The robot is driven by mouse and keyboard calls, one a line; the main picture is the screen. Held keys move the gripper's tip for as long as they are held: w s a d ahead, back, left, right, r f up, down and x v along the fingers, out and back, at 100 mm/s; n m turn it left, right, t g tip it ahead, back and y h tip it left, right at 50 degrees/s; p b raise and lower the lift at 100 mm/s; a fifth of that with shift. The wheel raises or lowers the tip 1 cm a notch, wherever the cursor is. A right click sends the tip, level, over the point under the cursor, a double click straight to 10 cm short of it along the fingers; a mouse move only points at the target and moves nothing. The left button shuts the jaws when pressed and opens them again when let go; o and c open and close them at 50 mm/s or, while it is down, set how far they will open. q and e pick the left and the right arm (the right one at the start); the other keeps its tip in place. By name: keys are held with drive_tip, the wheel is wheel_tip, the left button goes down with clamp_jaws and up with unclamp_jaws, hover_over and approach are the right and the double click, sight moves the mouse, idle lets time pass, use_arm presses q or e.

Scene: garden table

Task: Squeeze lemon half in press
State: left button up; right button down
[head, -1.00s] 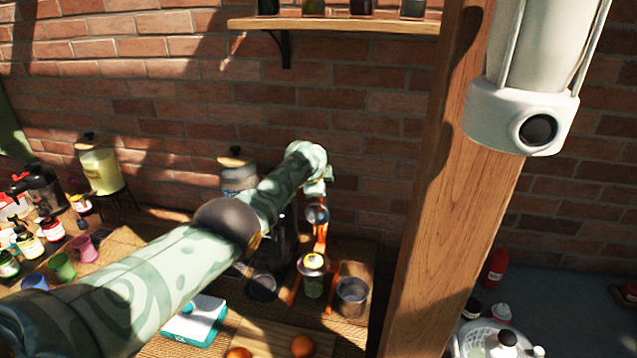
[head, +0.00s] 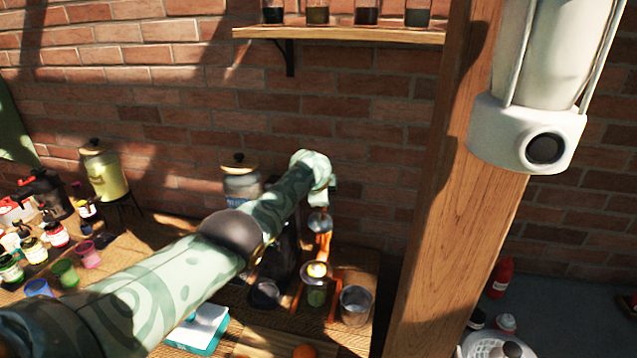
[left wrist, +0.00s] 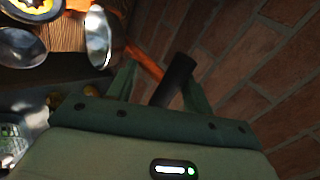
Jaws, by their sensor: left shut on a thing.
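The orange press stands on the table with its upright frame (head: 333,300) behind a glass. A yellow lemon half (head: 317,269) sits in its cup, and it also shows in the left wrist view (left wrist: 32,6). The metal pressing dome (head: 319,222) hangs above the cup, apart from the lemon; it also shows in the left wrist view (left wrist: 98,36). My left gripper (head: 328,196) is at the raised lever. In the left wrist view its fingers (left wrist: 160,88) are around the black lever handle (left wrist: 176,78). The glass (head: 317,297) stands below the cup.
A metal cup (head: 355,304) stands right of the press. A wooden post (head: 450,200) rises at the right. A white and teal scale (head: 200,330), a cutting board (head: 265,345) and an orange fruit (head: 305,352) are in front. Jars line the wall shelf (head: 340,34).

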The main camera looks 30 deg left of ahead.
use_arm(q)
drive_tip(key=r+p, duration=0.1)
drive_tip(key=p, duration=0.1)
drive_tip(key=r+p, duration=0.1)
drive_tip(key=p, duration=0.1)
drive_tip(key=shift+s+d+r, duration=0.1)
drive_tip(key=shift+s+r, duration=0.15)
drive_tip(key=shift+s, duration=0.1)
drive_tip(key=p+v, duration=0.2)
drive_tip(key=v, duration=1.2)
drive_tip(key=shift+s+f, duration=0.35)
drive_tip(key=shift+s, duration=0.1)
